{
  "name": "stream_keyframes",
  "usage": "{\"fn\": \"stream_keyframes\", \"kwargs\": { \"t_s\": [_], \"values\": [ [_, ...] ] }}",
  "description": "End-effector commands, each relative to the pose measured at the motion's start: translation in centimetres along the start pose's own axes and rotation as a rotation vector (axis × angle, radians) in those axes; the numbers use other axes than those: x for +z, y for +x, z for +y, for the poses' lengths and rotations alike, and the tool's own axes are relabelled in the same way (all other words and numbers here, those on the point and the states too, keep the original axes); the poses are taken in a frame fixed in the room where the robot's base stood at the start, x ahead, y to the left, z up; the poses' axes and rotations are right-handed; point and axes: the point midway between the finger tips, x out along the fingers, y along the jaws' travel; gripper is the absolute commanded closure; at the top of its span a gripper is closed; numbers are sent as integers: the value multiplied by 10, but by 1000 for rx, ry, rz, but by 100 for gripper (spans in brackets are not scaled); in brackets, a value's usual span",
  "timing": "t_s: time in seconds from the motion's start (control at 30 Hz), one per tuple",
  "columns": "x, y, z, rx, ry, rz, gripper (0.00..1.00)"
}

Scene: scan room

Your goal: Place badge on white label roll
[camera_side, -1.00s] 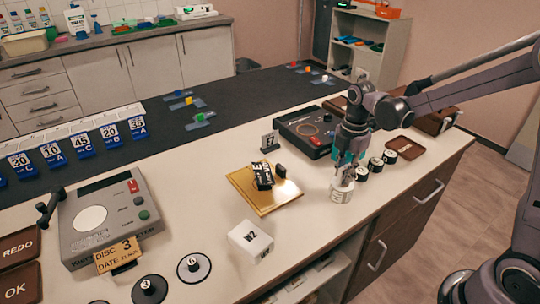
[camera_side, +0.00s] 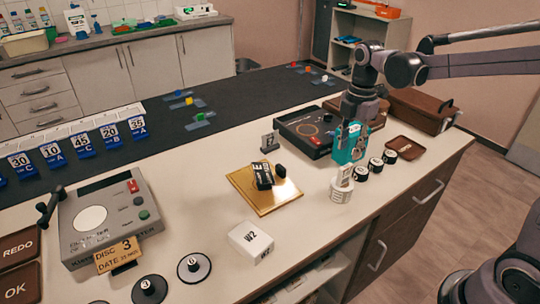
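The white label roll (camera_side: 341,194) stands upright near the counter's right front edge. A small pale piece with dark marks (camera_side: 345,174) shows directly above the roll, below my gripper; it may be the badge, but I cannot tell whether it rests on the roll or hangs from the fingers.
Several small black-sided rolls (camera_side: 375,164) stand right of the white roll. A gold plate (camera_side: 268,200) holds black items to the left. A white W2 box (camera_side: 250,241) is nearer the front. A black device (camera_side: 308,132) and brown tray (camera_side: 405,147) lie behind.

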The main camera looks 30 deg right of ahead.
Motion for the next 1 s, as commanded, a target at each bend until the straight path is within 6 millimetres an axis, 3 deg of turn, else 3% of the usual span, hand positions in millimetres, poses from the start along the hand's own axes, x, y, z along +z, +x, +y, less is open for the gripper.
{"fn": "stream_keyframes", "kwargs": {
  "t_s": [0.2, 0.47, 0.77, 1.0],
  "values": [
    [0, -26, 0, 0, 0, 0, 65],
    [-4, -37, -8, 32, 79, -2, 65],
    [-26, -39, -56, 253, 638, 65, 65],
    [-40, -25, -94, 414, 1124, 249, 65]
  ]
}}
